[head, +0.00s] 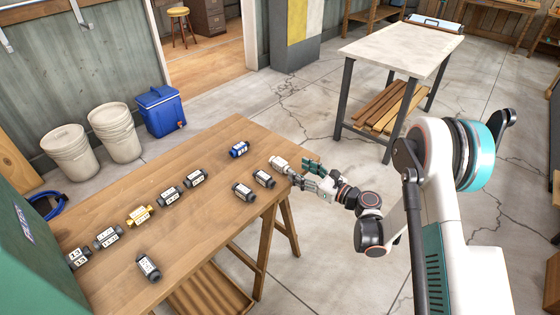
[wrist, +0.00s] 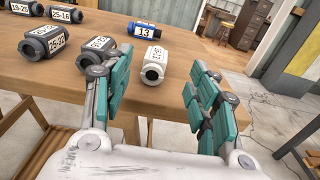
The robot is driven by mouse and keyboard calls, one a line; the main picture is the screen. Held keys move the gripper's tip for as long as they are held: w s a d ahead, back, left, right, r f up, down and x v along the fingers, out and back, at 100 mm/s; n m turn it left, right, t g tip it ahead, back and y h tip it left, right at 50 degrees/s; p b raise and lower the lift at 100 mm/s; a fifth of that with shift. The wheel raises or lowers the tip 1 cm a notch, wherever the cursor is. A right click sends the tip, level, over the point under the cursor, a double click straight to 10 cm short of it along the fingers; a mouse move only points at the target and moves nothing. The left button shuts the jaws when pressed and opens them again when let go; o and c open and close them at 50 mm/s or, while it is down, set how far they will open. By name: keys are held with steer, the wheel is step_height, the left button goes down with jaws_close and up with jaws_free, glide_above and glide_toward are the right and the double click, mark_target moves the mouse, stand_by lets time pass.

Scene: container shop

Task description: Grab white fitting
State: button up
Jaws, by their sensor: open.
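The white fitting (head: 279,162) lies near the right corner of the wooden table (head: 215,225) in the head view. In the wrist view the white fitting (wrist: 154,66) is ahead, closer to the left finger, with its round open end facing me. My gripper (head: 303,168) is at the table's right edge, just right of the fitting. Its teal-padded fingers are spread wide, with nothing held between them. Whether the left finger touches the fitting is unclear.
A blue fitting (head: 239,149) lies behind. Dark grey fittings (head: 264,179) and (head: 243,191) lie close to the white one. A gold fitting (head: 139,216) and several grey ones lie farther left. A white-topped workbench (head: 403,48) stands behind; floor lies between.

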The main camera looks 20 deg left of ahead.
mark_target(285, 165)
steer(key=x, duration=0.3)
steer(key=shift+a+f+b, duration=0.1)
steer(key=shift+f+b, duration=0.1)
steer(key=shift+b, duration=0.1)
steer(key=shift+w+a, duration=0.2)
steer(key=shift+a, duration=0.35)
steer(key=b+x, duration=0.1)
steer(key=x, duration=0.2)
steer(key=b+x, duration=0.1)
steer(key=shift+a+f+b, duration=0.25)
steer(key=shift+b, duration=0.05)
steer(key=shift+w+a+r, duration=0.1)
steer(key=shift+w+a, duration=0.05)
steer(key=shift+a, duration=0.3)
steer(key=shift+c, duration=0.5)
steer(key=c, duration=1.1)
